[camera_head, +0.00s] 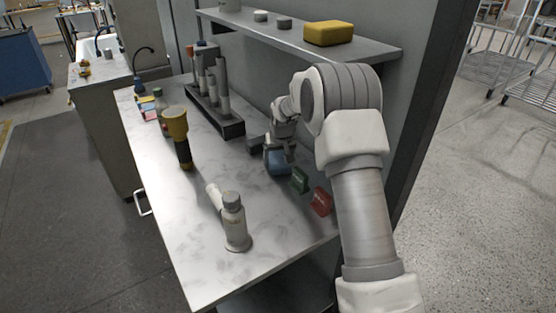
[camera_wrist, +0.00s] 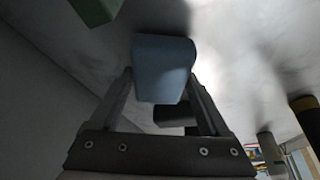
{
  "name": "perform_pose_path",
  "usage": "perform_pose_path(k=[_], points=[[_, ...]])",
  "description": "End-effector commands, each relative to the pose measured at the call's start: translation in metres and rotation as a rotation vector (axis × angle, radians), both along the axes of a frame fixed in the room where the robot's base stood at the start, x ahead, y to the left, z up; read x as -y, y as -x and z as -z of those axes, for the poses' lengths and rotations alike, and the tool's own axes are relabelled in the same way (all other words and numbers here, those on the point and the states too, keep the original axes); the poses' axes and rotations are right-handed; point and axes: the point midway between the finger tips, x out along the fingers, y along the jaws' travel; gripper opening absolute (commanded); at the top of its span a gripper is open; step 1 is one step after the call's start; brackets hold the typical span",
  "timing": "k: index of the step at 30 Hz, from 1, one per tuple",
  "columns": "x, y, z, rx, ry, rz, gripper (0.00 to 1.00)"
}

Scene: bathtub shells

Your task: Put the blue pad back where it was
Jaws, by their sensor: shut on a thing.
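The blue pad (camera_head: 276,163) is at the wall side of the marble-topped counter, left of the green block. In the wrist view the blue pad (camera_wrist: 163,66) sits between the two finger ends. My gripper (camera_head: 279,151) reaches down from above and is shut on the pad; it also shows in the wrist view (camera_wrist: 162,88). The arm hides part of the pad's surroundings. I cannot tell whether the pad touches the counter top.
A green block (camera_head: 299,180), also in the wrist view (camera_wrist: 95,8), and a red block (camera_head: 321,202) stand nearby. A dark rack (camera_head: 232,129) with grey cylinders is behind left. A shelf (camera_head: 375,52) hangs above.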

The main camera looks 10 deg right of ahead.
Motion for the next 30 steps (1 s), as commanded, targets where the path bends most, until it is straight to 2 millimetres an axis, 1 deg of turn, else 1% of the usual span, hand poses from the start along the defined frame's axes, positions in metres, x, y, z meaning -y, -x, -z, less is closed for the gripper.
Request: perform_pose_path(k=[7, 11, 12, 14, 15, 23, 26, 30], points=[[0.0, 0.0, 0.001, 0.002, 0.0, 0.0, 0.2], [0.0, 0.0, 0.006, 0.001, 0.0, 0.0, 0.2], [0.0, 0.0, 0.005, 0.001, 0.0, 0.0, 0.85], [0.0, 0.0, 0.004, 0.001, 0.0, 0.0, 0.96], [0.0, 0.0, 0.004, 0.001, 0.0, 0.0, 1.0], [0.0, 0.0, 0.002, 0.002, 0.0, 0.0, 1.0], [0.0, 0.002, -0.006, 0.004, 0.001, 0.0, 1.0], [0.0, 0.01, -0.027, 0.004, 0.001, 0.0, 1.0]])
